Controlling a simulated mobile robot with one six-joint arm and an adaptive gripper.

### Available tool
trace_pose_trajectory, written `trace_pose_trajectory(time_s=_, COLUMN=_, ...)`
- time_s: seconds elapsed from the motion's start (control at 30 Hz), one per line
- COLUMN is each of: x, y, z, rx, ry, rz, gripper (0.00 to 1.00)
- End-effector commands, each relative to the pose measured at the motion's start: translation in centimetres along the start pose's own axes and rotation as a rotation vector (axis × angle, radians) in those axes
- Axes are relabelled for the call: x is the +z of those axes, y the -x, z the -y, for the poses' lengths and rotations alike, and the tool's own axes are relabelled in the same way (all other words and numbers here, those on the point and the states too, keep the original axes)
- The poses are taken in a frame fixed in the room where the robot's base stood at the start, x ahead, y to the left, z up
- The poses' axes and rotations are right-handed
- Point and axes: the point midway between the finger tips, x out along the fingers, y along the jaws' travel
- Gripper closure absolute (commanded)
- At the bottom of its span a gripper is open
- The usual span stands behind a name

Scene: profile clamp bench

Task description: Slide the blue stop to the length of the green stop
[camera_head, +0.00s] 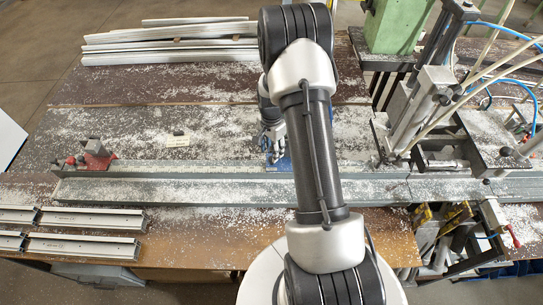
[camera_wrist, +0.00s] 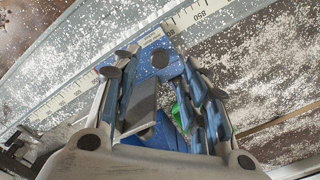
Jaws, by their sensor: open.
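The blue stop (camera_head: 277,158) sits on the scaled rail in the head view, partly hidden by my arm. In the wrist view the blue stop (camera_wrist: 155,136) shows between and beneath my fingers, with a grey block rising from it. My gripper (camera_wrist: 159,60) is open, with one finger on each side of the stop; whether they touch it I cannot tell. In the head view my gripper (camera_head: 270,140) is small and partly hidden at the stop. Small green patches (camera_wrist: 180,115) show by the right finger; I cannot tell whether they are the green stop. No green stop shows clearly in the head view.
A printed scale (camera_wrist: 197,14) runs along the rail (camera_head: 190,190). A red stop (camera_head: 95,156) stands at the rail's left end. A clamp machine with hoses (camera_head: 425,100) stands at right. Aluminium profiles (camera_head: 85,245) lie front left, others (camera_head: 170,45) at the back. Chips cover the bench.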

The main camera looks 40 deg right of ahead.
Motion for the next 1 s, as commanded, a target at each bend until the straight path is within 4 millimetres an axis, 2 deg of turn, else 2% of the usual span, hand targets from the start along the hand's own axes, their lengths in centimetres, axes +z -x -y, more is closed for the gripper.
trace_pose_trajectory(time_s=0.1, x=0.1, y=-2.2, z=-0.1, rx=0.003, ry=0.0, rz=0.002, gripper=0.59)
trace_pose_trajectory(time_s=0.23, x=0.0, y=-3.7, z=0.0, rx=0.0, ry=0.0, rz=0.0, gripper=0.59)
trace_pose_trajectory(time_s=0.4, x=0.0, y=-4.5, z=0.0, rx=0.0, ry=0.0, rz=0.0, gripper=0.59)
trace_pose_trajectory(time_s=0.67, x=0.0, y=-4.5, z=0.0, rx=-0.001, ry=0.0, rz=0.0, gripper=0.6)
trace_pose_trajectory(time_s=1.0, x=0.0, y=-4.5, z=0.0, rx=-0.001, ry=0.0, rz=0.0, gripper=0.82)
